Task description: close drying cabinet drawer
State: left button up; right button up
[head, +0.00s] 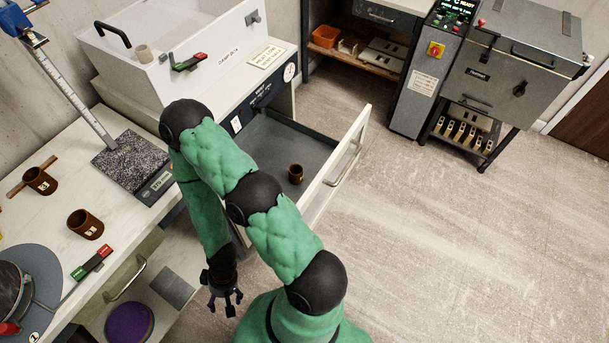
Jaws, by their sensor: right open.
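The drawer (345,160) stands pulled out from the cabinet with the dial (270,95). Its front is white with a metal bar handle (343,166), and its inside is dark grey. A small brown cup (295,174) stands in the drawer. My right gripper (225,301) is open and empty, pointing down in front of the lower shelf, well apart from the drawer and its handle. My green right arm passes in front of the drawer's near side and hides part of it. My left gripper is not in view.
A white counter (60,215) on the left holds brown numbered cups (85,224), a granite-based height gauge (130,160) and a red-green block. A white box (205,60) sits on the cabinet. A grey kiln (510,70) stands at the back right. Floor (450,230) right of the drawer is clear.

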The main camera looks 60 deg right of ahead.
aim_at(275, 142)
jog(key=k+u, duration=0.1)
jog(key=u, duration=0.3)
jog(key=z, duration=0.45)
jog(key=k+z, duration=0.1)
jog(key=z, duration=0.75)
jog(key=l+z, duration=0.1)
jog(key=z, duration=0.35)
jog(key=k+l+z, duration=0.1)
jog(key=z, duration=0.8)
jog(key=k+l+u, duration=0.2)
jog(key=l, duration=0.25)
jog(key=i, duration=0.1)
